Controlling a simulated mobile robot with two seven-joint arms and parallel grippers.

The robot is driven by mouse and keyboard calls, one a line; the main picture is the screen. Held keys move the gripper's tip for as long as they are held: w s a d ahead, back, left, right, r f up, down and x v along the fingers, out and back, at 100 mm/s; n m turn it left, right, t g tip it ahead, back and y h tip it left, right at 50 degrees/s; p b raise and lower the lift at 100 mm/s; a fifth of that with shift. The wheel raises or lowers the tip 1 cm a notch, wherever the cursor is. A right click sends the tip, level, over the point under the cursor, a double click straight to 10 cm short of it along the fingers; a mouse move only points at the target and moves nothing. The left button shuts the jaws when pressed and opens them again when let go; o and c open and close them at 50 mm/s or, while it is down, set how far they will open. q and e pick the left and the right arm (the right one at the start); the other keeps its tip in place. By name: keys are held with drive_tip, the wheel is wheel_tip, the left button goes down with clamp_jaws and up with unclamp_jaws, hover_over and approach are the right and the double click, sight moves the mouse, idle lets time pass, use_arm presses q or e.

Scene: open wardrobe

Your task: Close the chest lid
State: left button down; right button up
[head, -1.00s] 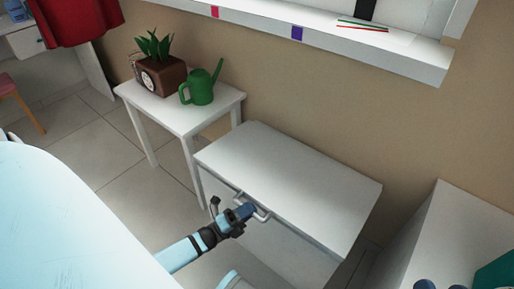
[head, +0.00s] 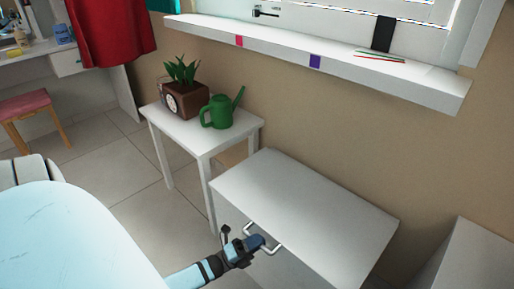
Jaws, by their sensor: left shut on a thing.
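The white chest stands against the wall, right of centre. Its lid (head: 308,207) looks flat and lies over the top; whether a gap shows under its front edge I cannot tell. A metal bar handle (head: 273,250) sits at the lid's front edge. My left gripper (head: 259,242) is at this handle, shut on it, with its arm coming from the bottom of the picture. The gripper hides the middle of the handle. My right gripper is not in view.
A small white table (head: 188,127) left of the chest holds a potted plant (head: 184,97) and a green watering can (head: 218,112). A window sill (head: 340,66) runs above. A white unit (head: 472,258) stands at lower right. Tiled floor (head: 125,180) is free at left.

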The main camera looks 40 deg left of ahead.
use_arm(q)
drive_tip(key=c, duration=1.4)
unclamp_jaws()
drive_tip(key=shift+f, duration=0.4)
drive_tip(key=shift+r, duration=0.1)
drive_tip(key=shift+s+a, duration=0.15)
drive_tip(key=shift+s, duration=0.1)
drive_tip(key=p+v, duration=0.1)
drive_tip(key=v, duration=1.2)
drive_tip(key=shift+s+p, duration=0.1)
drive_tip(key=shift+p, duration=0.25)
